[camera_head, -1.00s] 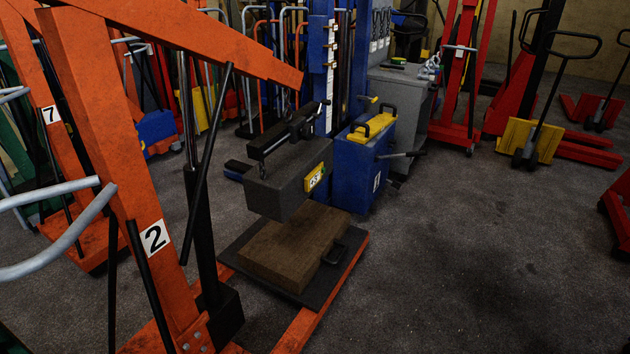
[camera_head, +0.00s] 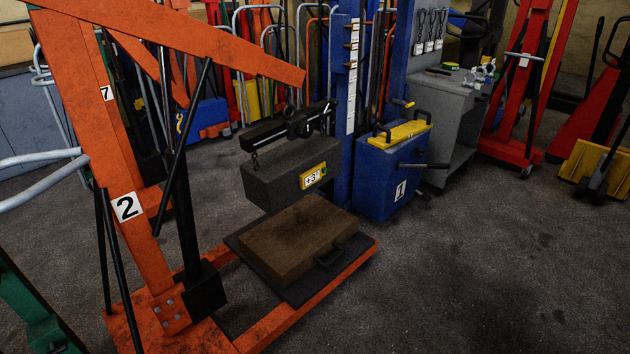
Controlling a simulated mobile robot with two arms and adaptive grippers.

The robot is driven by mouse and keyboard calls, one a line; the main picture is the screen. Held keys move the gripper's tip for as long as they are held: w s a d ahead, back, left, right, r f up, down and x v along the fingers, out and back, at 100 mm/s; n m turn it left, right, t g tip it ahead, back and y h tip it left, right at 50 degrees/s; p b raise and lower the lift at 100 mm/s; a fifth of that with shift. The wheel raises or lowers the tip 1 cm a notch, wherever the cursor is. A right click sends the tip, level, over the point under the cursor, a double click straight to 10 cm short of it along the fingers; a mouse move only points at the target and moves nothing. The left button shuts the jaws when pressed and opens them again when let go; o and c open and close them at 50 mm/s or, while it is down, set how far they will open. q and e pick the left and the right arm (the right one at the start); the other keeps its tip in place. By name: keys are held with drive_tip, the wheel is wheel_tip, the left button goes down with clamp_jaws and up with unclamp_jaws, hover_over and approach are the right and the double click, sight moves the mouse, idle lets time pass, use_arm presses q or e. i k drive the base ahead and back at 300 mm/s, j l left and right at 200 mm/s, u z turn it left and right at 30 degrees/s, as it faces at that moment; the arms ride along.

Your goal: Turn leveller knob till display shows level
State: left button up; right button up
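A yellow-framed display (camera_head: 313,176) on the block's side reads what looks like +3°. The block hangs slightly tilted above a wooden slab (camera_head: 290,240). Neither of my grippers is in view.
The slab lies on a dark plate (camera_head: 310,290) across the crane's orange legs (camera_head: 290,318). A blue box (camera_head: 385,185) with a yellow top and a protruding handle stands right of the block. A grey cabinet (camera_head: 462,130) is behind it. Floor at the front right is clear.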

sight(305, 129)
drive_tip(key=i+l+u, duration=0.15)
drive_tip(key=i+l, duration=0.25)
drive_tip(key=i+l+u, duration=0.1)
drive_tip(key=i+l, duration=0.25)
drive_tip(key=i+l+u, duration=0.15)
drive_tip(key=i+l, duration=0.2)
drive_tip(key=l, duration=0.25)
drive_tip(key=i+l+u, duration=0.1)
drive_tip(key=i+l, duration=0.25)
drive_tip(key=l, duration=0.2)
